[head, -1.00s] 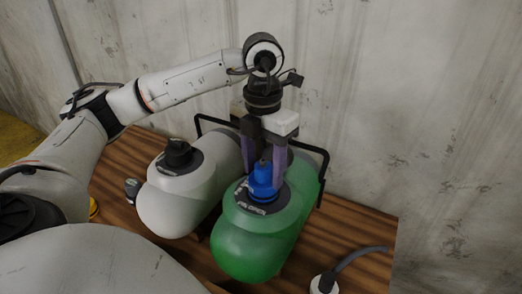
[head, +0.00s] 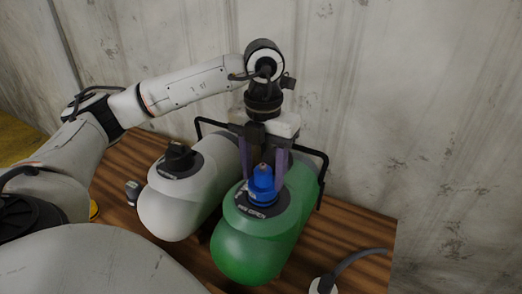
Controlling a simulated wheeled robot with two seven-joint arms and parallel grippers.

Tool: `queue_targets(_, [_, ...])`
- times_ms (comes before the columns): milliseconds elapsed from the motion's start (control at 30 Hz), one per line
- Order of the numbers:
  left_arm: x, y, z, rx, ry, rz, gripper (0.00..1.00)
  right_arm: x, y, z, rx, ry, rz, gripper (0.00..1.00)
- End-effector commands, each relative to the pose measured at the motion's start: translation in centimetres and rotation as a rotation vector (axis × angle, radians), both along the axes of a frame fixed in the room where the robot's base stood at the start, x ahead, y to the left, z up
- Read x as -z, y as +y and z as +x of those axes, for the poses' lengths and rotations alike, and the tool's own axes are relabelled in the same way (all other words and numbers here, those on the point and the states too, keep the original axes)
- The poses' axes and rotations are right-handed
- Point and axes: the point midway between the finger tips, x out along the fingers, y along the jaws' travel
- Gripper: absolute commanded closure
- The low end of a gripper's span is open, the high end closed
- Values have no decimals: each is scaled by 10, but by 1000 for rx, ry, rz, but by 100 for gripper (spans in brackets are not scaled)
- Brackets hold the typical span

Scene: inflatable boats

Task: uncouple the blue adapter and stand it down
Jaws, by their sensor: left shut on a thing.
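The blue adapter (head: 262,190) stands upright on the dark round valve plate (head: 279,204) on top of the green inflatable (head: 250,248). My left gripper (head: 262,175) points down over it, with a purple finger on either side. It is shut on the adapter. I cannot tell whether the adapter is still coupled to the valve beneath. My right gripper is out of view.
A white inflatable (head: 170,213) with a black valve cap (head: 179,155) lies left of the green one. A black rail frame (head: 309,151) stands behind both. A hose with a white end (head: 323,285) lies at front right. The wooden tabletop (head: 360,235) has bare room at right.

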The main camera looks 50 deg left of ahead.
Motion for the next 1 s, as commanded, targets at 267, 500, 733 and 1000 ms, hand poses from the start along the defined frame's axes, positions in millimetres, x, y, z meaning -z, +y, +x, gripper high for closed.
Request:
queue_targets(267, [-5,-2,-2,5,8,-4,74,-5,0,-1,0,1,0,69])
queue_targets(500, [-7,-1,-1,3,4,-3,74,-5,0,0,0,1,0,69])
queue_targets(733, [-8,0,-1,2,2,-2,74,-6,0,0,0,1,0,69])
queue_targets(1000, [-18,0,0,1,1,0,74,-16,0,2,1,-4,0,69])
